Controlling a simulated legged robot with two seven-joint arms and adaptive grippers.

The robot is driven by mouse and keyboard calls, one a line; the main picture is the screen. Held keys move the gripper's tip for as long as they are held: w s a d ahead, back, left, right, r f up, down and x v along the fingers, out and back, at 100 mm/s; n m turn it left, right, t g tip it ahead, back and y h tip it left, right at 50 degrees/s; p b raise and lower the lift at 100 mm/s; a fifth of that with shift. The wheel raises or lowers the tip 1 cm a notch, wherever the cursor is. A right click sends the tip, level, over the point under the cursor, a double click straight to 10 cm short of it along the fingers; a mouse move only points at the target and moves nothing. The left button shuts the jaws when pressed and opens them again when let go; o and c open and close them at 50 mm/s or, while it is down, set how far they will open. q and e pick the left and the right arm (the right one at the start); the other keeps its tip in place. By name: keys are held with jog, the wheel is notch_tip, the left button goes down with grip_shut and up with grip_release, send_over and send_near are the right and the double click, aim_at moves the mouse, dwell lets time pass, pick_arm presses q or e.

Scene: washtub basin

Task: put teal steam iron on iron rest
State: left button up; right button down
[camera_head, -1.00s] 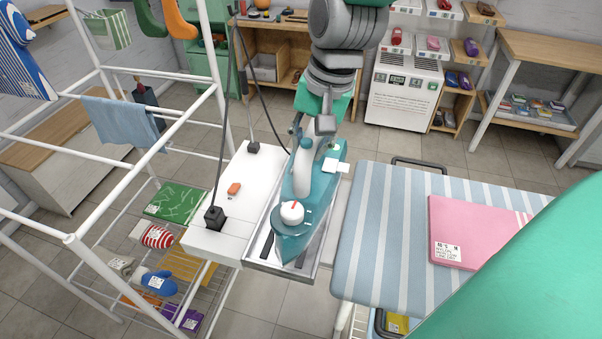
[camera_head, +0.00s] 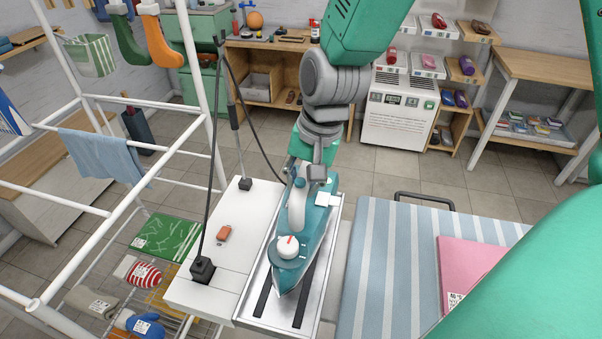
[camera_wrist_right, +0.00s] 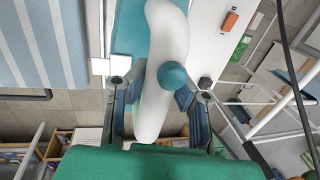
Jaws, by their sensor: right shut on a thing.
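The teal steam iron (camera_head: 311,238) has a white handle and a white dial with a red mark. It lies over the metal iron rest (camera_head: 262,308), a tray with dark strips, its tip pointing toward the near end. I cannot tell whether its sole touches the rest. My right gripper (camera_head: 308,176) is shut on the iron's white handle at its far end. In the right wrist view, the fingers of my right gripper (camera_wrist_right: 152,95) stand either side of the white handle (camera_wrist_right: 165,50). My left gripper is not in view.
A white board (camera_head: 210,285) with an orange item (camera_head: 224,233) and black cable plugs adjoins the rest on the left. A striped ironing board (camera_head: 390,270) with a pink folded cloth (camera_head: 465,268) is on the right. A white drying rack (camera_head: 120,208) stands at left.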

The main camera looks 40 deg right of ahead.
aim_at(313, 209)
jog(key=f, duration=0.3)
jog(key=shift+a, duration=0.2)
jog(key=shift+f, duration=0.6)
jog(key=c, duration=1.4)
grip_release()
jog(key=shift+s, duration=0.1)
jog(key=r, duration=0.4)
jog(key=s+d+r, duration=0.1)
jog(key=r, duration=0.3)
jog(key=r+p, duration=0.1)
jog(key=r, duration=0.3)
jog(key=shift+s+d, duration=0.3)
